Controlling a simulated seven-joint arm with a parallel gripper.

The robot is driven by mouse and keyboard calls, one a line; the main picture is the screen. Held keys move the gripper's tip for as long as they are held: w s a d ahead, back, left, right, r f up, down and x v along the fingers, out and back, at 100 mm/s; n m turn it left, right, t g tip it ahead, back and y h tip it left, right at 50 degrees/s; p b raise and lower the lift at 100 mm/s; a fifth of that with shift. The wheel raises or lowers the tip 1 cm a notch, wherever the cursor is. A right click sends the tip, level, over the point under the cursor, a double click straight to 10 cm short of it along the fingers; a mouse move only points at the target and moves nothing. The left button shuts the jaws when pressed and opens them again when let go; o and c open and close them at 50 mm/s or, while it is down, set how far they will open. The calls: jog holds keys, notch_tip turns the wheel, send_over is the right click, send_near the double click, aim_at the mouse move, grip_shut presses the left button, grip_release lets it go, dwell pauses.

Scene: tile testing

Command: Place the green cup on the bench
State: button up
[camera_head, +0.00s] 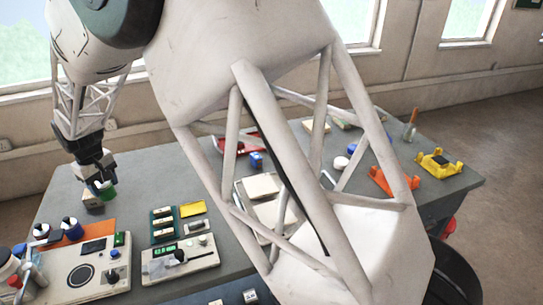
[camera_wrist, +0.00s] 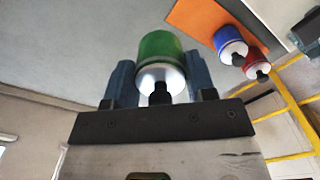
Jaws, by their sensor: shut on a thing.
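The green cup (camera_wrist: 158,46) is between the two blue-grey fingers of my gripper (camera_wrist: 160,82) in the wrist view. Its near end is pale with a dark knob, and its side is green. In the head view my gripper (camera_head: 98,182) points down near the far left edge of the grey bench (camera_head: 130,180), shut on the green cup (camera_head: 108,192). The cup is partly hidden by the fingers.
An orange mat (camera_head: 72,240) with a blue container (camera_head: 69,226) lies nearer on the bench. Blue (camera_wrist: 229,42) and red (camera_wrist: 256,62) containers show in the wrist view. Instruments crowd the front. Bare bench lies right of my gripper. My arm hides the middle.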

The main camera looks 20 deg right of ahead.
jog(key=w+d+m, duration=0.1)
jog(key=w+d, duration=0.2)
jog(key=d, duration=1.3)
jog(key=w+d+m, duration=0.1)
jog(key=w+d, duration=0.3)
jog(key=d, duration=1.3)
jog(key=shift+w+d+m, duration=0.15)
jog(key=shift+d+m, duration=0.1)
jog(key=shift+m, duration=0.15)
jog(key=shift+f, duration=3.1)
jog(key=shift+f, duration=0.1)
jog(key=shift+f, duration=1.75)
jog(key=shift+f, duration=0.1)
jog(key=o, duration=1)
jog(key=shift+f, duration=0.1)
